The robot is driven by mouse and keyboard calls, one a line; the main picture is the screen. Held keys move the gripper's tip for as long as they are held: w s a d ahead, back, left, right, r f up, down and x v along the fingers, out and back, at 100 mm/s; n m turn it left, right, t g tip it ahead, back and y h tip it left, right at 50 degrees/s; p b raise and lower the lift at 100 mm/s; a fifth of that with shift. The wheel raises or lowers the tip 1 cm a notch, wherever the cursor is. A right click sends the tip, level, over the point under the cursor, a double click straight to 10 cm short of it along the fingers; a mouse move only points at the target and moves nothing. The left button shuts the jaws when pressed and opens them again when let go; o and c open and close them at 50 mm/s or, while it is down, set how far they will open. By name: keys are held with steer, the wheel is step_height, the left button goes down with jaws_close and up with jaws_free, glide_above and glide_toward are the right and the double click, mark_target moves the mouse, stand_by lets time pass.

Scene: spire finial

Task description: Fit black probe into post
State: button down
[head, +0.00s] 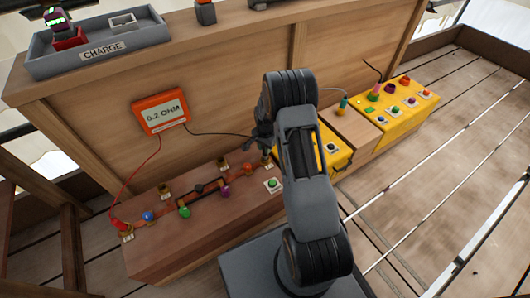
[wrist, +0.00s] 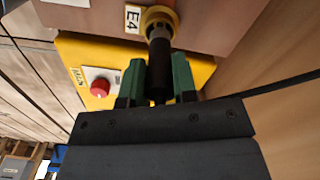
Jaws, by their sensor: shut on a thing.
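My gripper (wrist: 158,88) is shut on the black probe (wrist: 158,72), with a green fingertip on each side of it. The probe's front end overlaps the brass post (wrist: 168,14) beside the label E4 (wrist: 133,18); I cannot tell how deep it sits in the post. In the head view my gripper (head: 262,142) is at the right end of the brown bench block (head: 190,240), by a brass post (head: 267,161); the arm partly hides this area. The red probe (head: 120,226) stands at the block's left end.
The orange meter (head: 161,113) reads 0.2 OHM, with a red and a black lead. Yellow boxes (head: 395,106) with knobs stand to the right. A red button (wrist: 99,87) shows on yellow near the gripper. A wooden panel (head: 230,90) rises behind. Plank floor lies clear at right.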

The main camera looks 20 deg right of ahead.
step_height(320, 180, down, 2)
steer(key=shift+f+b, duration=0.25)
steer(key=shift+b, duration=0.2)
steer(key=shift+r, duration=0.1)
steer(key=c, duration=0.9)
jaws_free()
step_height(320, 180, up, 12)
steer(key=p, duration=0.5)
steer(key=shift+a+f, duration=0.1)
steer(key=shift+f, duration=0.1)
steer(key=s+a+r+n+t, duration=0.1)
steer(key=s+a+r+n, duration=0.3)
steer(key=s+r, duration=0.4)
steer(key=s+a+r+n+t, duration=0.1)
steer(key=s+a+r+n, duration=0.35)
steer(key=r, duration=0.55)
steer(key=s+a+r+n, duration=0.2)
steer(key=s+n, duration=0.1)
steer(key=s, duration=0.6)
steer(key=shift+s+n+t, duration=0.2)
steer(key=shift+n+t, duration=0.15)
steer(key=shift+t, duration=0.05)
